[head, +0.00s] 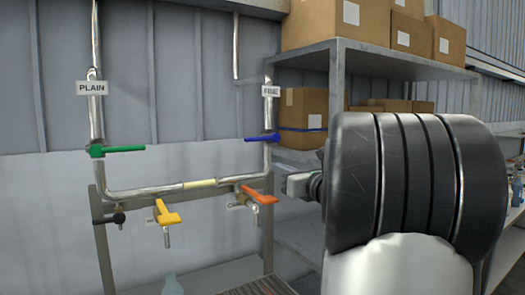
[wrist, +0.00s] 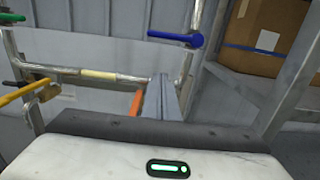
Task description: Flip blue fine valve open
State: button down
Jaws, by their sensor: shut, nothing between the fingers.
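The blue valve handle (head: 262,138) sits on the right upright pipe under the "FINE" sign (head: 271,91). It lies level, crosswise to the pipe, and sticks out to the left. In the wrist view the blue handle (wrist: 174,38) is at the top, beyond my fingertips. My gripper (wrist: 161,80) is shut and empty, pointing toward the pipework below the handle, apart from it. In the head view my gripper (head: 297,184) shows only in part, below and right of the blue handle, and my dark arm link hides much of the right side.
A green handle (head: 118,149) is on the left "PLAIN" pipe. A metal shelf (head: 335,85) with cardboard boxes stands close on the right.

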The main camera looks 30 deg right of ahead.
aim_at(260, 139)
jog(key=w+r+p, duration=0.3)
jog(key=w+r, duration=0.1)
jog(key=w, duration=0.6)
jog(key=shift+w+r+p, duration=0.2)
jog(key=shift+w+p, duration=0.2)
jog(key=shift+a, duration=0.1)
